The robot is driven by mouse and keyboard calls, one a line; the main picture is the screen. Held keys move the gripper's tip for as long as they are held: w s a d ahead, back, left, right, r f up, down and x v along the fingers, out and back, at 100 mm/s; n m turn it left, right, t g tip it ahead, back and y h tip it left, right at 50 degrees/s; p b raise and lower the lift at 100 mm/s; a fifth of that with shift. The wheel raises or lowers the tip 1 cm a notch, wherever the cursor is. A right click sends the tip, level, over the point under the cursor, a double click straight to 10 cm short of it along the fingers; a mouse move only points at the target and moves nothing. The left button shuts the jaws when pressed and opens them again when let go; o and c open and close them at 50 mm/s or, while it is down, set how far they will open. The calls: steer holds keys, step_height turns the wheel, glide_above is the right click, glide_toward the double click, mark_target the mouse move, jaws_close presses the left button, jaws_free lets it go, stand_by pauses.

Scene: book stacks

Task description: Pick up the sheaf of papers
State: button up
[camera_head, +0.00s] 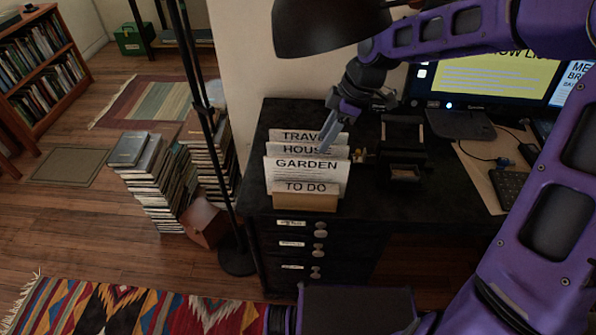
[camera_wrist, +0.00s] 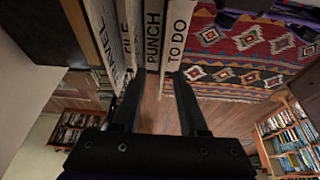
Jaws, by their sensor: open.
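Several upright white papers (camera_head: 306,175) stand in a light wooden holder (camera_head: 304,201) on the black desk. In the head view they are labelled TRAVEL, HOUSE, GARDEN and TO DO from back to front. My gripper (camera_head: 337,128) is at the top right of the papers, by the rear ones. In the wrist view, my gripper (camera_wrist: 157,76) is open, its two dark fingers apart near the papers' edges, with floor visible between them and nothing held.
A lamp shade (camera_head: 330,25) hangs above the papers, and its dark pole (camera_head: 208,130) stands left of the desk. A black dispenser-like object (camera_head: 403,150) is right of the papers, near a monitor (camera_head: 490,75). Book stacks (camera_head: 155,185) stand on the floor at left.

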steer(key=shift+s+a, duration=0.25)
steer(key=shift+a, duration=0.15)
steer(key=b, duration=0.1)
glide_above(302, 170)
steer(key=d, duration=0.3)
steer(key=f, duration=0.4)
steer(key=shift+w+a+f, duration=0.1)
steer(key=shift+a+f, duration=0.1)
steer(key=shift+b+x, duration=0.55)
steer(key=shift+x, duration=2.9)
steer(key=shift+f, duration=0.25)
jaws_close()
